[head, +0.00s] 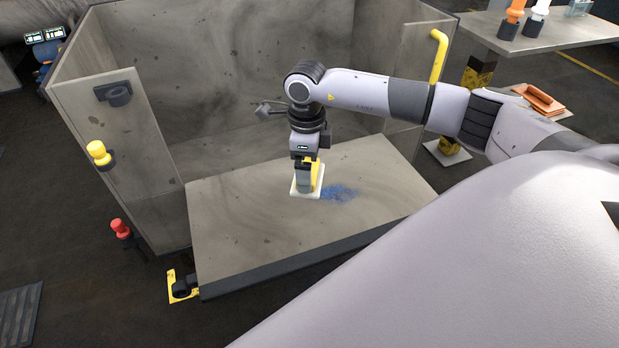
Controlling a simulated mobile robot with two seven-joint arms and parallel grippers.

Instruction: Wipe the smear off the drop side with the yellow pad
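The drop side (235,235) is a grey, scuffed panel lying folded down in front of the open bin. A blue smear (343,194) lies near its middle. My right gripper (306,180) points straight down and is shut on the yellow pad (317,174), which has a pale, flat base. The base rests on or just above the panel, at the left edge of the smear, and may cover part of it. The gripper hides part of the pad. My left gripper is not in view.
The bin's walls (230,75) stand behind and beside the panel. A yellow upright handle (438,57) is at its right wall. A yellow knob (98,152) and a red knob (120,229) are at left. A side table (560,35) with bottles stands at back right.

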